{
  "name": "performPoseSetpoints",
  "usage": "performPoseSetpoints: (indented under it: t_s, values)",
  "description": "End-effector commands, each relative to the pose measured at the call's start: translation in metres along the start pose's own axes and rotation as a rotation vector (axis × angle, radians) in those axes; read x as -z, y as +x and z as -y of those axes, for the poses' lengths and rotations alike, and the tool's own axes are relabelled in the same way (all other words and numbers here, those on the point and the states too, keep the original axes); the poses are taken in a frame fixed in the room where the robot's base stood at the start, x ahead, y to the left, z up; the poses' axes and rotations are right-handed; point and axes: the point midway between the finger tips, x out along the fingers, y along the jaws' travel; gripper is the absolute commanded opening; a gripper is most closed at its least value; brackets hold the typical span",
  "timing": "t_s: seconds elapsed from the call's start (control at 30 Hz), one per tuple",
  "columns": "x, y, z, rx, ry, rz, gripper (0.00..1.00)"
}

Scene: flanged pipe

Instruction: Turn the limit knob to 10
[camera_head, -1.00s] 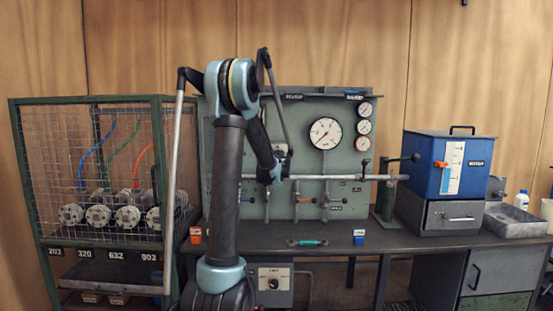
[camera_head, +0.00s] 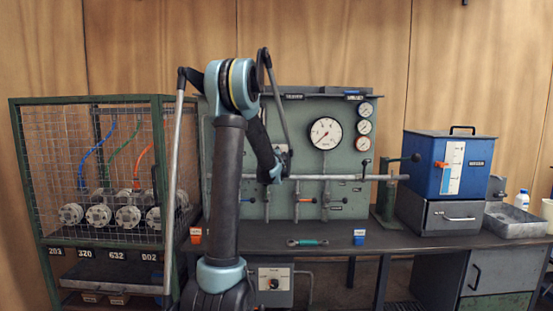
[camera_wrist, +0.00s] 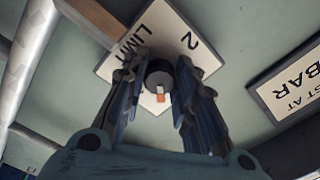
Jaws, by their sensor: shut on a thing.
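The limit knob (camera_wrist: 158,72) is a small dark round knob with a white and orange-red mark on its lower side. It sits on a white plate (camera_wrist: 108,66) lettered LIMIT, with a 2 near one corner; my fingers cover other parts of the plate. My gripper (camera_wrist: 161,80) has one finger on each side of the knob and is shut on it. In the head view my gripper (camera_head: 272,174) is up against the green panel (camera_head: 345,107), left of the large white gauge, and the knob is hidden or too small to make out.
A grey pipe (camera_head: 340,178) runs across the panel beside my gripper, with several valve handles below. In the wrist view a second plate lettered BAR (camera_wrist: 290,80) is at the right. A green-handled tool (camera_head: 307,242) lies on the bench below. A wire cage (camera_head: 85,160) stands left.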

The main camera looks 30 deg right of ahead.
Motion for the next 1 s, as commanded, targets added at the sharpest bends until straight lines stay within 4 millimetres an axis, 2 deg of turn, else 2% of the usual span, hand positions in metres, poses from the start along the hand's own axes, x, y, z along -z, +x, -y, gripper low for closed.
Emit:
performPoseSetpoints:
  t_s: [0.6, 1.0]
  values:
    - [0.0012, -0.001, -0.0014, -0.001, 0.568, -0.004, 0.03]
    - [0.0007, -0.0014, -0.0014, -0.001, 0.801, -0.003, 0.03]
